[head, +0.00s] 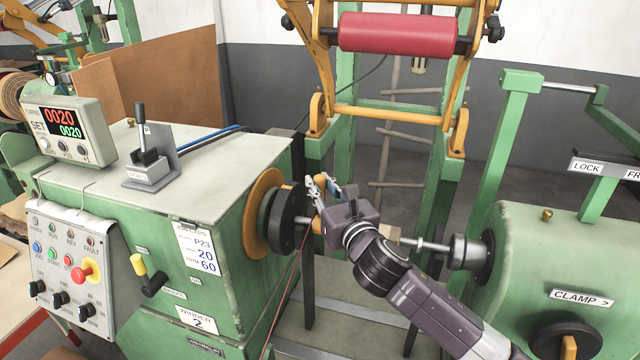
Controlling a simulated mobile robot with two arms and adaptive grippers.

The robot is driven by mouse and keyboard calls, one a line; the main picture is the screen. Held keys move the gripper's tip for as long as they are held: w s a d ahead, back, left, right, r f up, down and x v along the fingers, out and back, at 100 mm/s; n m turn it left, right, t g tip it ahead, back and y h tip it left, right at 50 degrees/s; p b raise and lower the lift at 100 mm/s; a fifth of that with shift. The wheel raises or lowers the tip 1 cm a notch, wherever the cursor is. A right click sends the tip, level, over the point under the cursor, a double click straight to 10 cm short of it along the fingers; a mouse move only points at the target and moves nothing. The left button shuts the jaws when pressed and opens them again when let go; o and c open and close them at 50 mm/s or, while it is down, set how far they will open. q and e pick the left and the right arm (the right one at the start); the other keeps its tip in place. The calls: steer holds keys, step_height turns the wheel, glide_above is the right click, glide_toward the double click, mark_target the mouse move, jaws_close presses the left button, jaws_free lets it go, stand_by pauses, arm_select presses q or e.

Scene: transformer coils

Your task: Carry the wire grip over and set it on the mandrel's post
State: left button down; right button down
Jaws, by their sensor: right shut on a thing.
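My right gripper (323,190) is at the middle of the picture, its fingers pointing up and left beside the winder's black disc. It is shut on the wire grip (318,227), a small yellow-orange piece mostly hidden by the fingers. A thin red wire runs down from there. The mandrel (392,234) lies between the black disc on the left and the tailstock on the right, and my gripper covers much of it. I cannot make out its post. Whether the wire grip touches the mandrel cannot be told. My left gripper is not in view.
The green winder headstock (110,190) with its orange flange (262,212) stands close on the left. The green tailstock (550,260) stands on the right. A red roller (398,35) on yellow arms hangs behind. A counter (62,130) sits on the headstock.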

steer(key=shift+f, duration=0.2)
stand_by(0.5)
steer(key=shift+f+b, duration=0.6)
steer(key=shift+f, duration=0.55)
steer(key=shift+f+b, duration=0.4)
steer(key=shift+f, duration=0.45)
steer(key=c, duration=1.7)
jaws_free()
steer(key=v, duration=1.2)
